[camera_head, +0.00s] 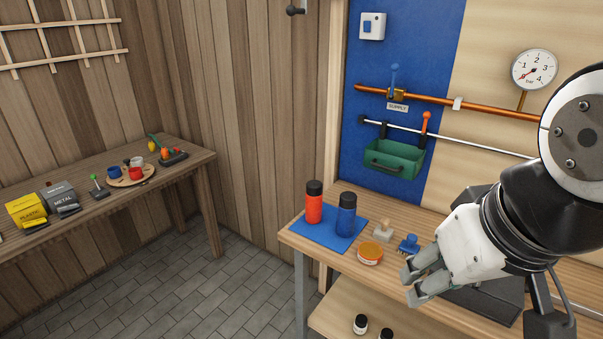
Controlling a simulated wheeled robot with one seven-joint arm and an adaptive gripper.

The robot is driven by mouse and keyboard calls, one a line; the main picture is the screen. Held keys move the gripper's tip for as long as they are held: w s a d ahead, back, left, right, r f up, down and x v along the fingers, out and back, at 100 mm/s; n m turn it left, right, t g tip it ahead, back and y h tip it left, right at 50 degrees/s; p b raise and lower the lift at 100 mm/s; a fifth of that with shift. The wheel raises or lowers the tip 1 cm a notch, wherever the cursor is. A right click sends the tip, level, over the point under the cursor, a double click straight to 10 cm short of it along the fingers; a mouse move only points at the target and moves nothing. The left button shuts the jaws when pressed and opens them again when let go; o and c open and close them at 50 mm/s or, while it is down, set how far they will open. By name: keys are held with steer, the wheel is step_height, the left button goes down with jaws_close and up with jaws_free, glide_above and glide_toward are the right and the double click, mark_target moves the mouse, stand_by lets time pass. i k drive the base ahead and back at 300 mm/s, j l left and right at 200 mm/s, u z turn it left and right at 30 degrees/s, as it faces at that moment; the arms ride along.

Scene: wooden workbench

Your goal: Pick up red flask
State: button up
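The red flask (314,205) has a black cap and stands upright on a blue mat (325,238) near the left end of the workbench. A blue flask (346,216) with a black cap stands upright on the same mat, just to its right. My gripper (409,285) is to the right of both flasks, above the bench front, with its fingers pointing left. Its two fingertips are apart, with a gap between them and nothing seen in it. The gripper is not touching either flask.
An orange-lidded jar (370,253), a small stamp-like object (384,231) and a blue brush (408,244) stand between flasks and gripper. A green bin (393,160) hangs behind. A dark box (487,297) lies under my arm. A second table (190,160) stands left.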

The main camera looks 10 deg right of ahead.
mark_target(314, 194)
steer(key=i+j+u, duration=0.15)
steer(key=i, duration=0.4)
steer(key=i+j+u, duration=0.2)
steer(key=i, duration=0.4)
